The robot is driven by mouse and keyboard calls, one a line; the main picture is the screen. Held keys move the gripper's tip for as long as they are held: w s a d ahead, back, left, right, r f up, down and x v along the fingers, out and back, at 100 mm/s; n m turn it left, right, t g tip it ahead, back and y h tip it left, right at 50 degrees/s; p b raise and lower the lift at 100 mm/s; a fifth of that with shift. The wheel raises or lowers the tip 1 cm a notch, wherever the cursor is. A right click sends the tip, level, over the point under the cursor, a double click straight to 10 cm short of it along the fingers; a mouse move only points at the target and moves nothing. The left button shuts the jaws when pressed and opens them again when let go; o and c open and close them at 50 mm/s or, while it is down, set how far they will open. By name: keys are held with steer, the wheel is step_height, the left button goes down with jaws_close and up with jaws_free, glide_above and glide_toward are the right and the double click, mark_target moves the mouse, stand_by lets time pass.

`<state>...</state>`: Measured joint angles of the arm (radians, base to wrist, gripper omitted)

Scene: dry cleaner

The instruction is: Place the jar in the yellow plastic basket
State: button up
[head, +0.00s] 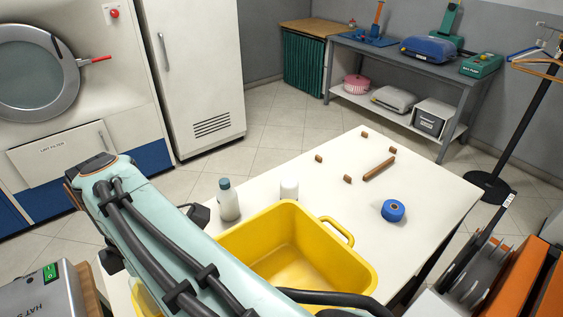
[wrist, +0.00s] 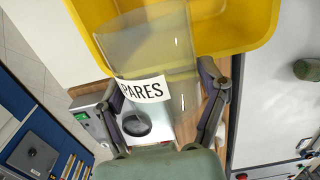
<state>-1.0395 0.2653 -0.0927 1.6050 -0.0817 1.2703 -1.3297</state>
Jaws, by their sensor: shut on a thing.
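The yellow plastic basket (head: 343,258) stands open on the white table, partly hidden by my arm in the head view. Its inside looks empty where I can see it. In the wrist view the basket (wrist: 236,28) fills the top. A clear jar (wrist: 150,52) with a white label reading "PARES", its start cut off, is between the fingers of my gripper (wrist: 162,90). My gripper is shut on the jar. The jar's far end overlaps the basket in the wrist view; I cannot tell its height over the rim. My arm hides the jar in the head view.
A blue tape roll (head: 393,210) and several brown wooden blocks (head: 378,169) lie on the white table (head: 430,195). A grey machine (head: 40,296) is at the lower left.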

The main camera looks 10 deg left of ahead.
step_height(320, 180, down, 19)
steer(key=shift+f, duration=0.2)
steer(key=shift+f, duration=0.1)
stand_by(0.3)
steer(key=shift+f, duration=0.35)
steer(key=shift+f, duration=0.15)
steer(key=o, duration=1.2)
steer(key=shift+o, duration=0.2)
